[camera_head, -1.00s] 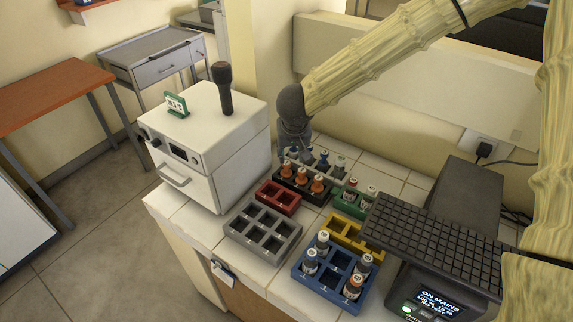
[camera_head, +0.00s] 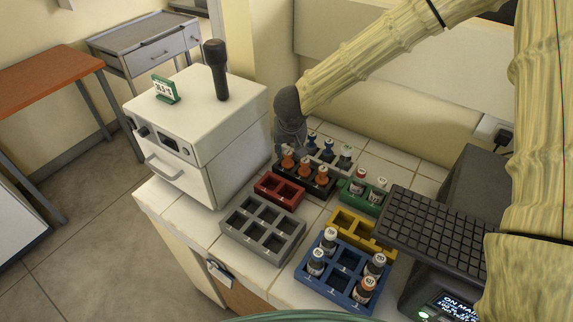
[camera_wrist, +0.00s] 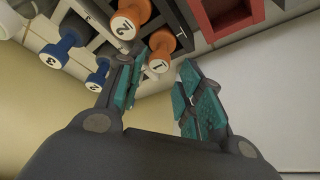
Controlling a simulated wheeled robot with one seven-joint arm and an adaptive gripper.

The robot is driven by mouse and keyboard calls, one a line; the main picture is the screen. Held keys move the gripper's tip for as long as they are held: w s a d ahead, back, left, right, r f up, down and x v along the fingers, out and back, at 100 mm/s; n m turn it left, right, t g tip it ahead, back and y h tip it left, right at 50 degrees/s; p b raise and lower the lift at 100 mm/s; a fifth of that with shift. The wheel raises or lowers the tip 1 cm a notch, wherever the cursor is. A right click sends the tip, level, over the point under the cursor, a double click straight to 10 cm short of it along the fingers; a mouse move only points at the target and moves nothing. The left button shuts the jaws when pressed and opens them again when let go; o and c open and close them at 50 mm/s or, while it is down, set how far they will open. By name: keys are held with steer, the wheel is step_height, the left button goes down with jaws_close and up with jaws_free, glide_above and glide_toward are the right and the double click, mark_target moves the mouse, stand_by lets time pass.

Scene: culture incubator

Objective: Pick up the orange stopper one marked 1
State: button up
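The orange stopper marked 1 (camera_wrist: 160,64) shows in the wrist view just beyond my fingertips, close to the left finger. My gripper (camera_wrist: 158,78) is open, its teal-padded fingers apart with nothing between them. An orange stopper marked 2 (camera_wrist: 130,18) sits up and left of it. In the head view my gripper (camera_head: 286,152) is at the left end of a black rack (camera_head: 318,192) holding several orange stoppers. The leftmost orange stopper (camera_head: 289,161) is beside my gripper; its number cannot be read there.
Blue stoppers (camera_wrist: 68,42) stand close on the left in the wrist view. A red rack (camera_head: 268,188) lies before the black one. The white incubator (camera_head: 195,135) stands left. Grey (camera_head: 238,232), green (camera_head: 352,201), yellow (camera_head: 345,217) and blue (camera_head: 312,272) racks fill the counter's front.

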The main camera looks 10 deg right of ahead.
mark_target(288, 153)
steer(key=shift+w+f, duration=0.15)
steer(key=shift+f, duration=0.3)
steer(key=shift+p+x, duration=0.85)
steer(key=shift+x, duration=1.75)
steer(key=shift+w, duration=0.1)
steer(key=c, duration=0.8)
